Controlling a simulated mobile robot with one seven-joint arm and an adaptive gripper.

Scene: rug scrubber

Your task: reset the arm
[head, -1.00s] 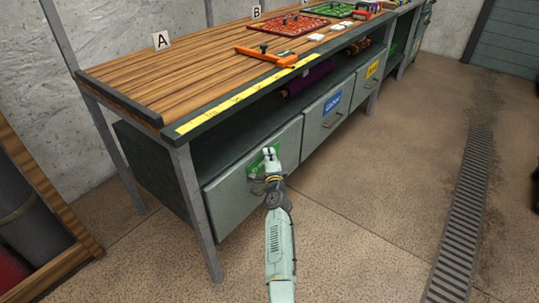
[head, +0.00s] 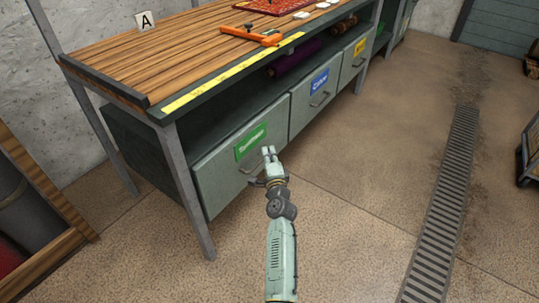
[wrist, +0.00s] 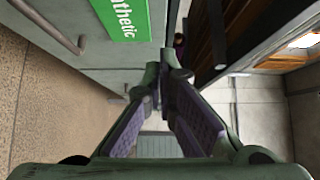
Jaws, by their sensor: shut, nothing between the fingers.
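My gripper (head: 269,152) is at the end of my raised pale-green arm, in front of the workbench's green-labelled drawer in the head view. In the wrist view my gripper (wrist: 163,72) shows its two purple-padded fingers meeting at the tips, with nothing between them. The green-labelled drawer (head: 226,172) is closed. Part of its green label (wrist: 122,18) shows at the top of the wrist view, reading "thetic". In the head view my gripper overlaps the drawer's right edge near its handle; I cannot tell how far apart they are.
The wooden workbench (head: 150,62) bears an orange clamp (head: 250,36) and a red board (head: 277,5). Blue-labelled (head: 318,95) and yellow-labelled (head: 357,58) drawers are closed. A dark cart (head: 530,150) stands at the right edge. Open floor (head: 350,200) lies right of the bench.

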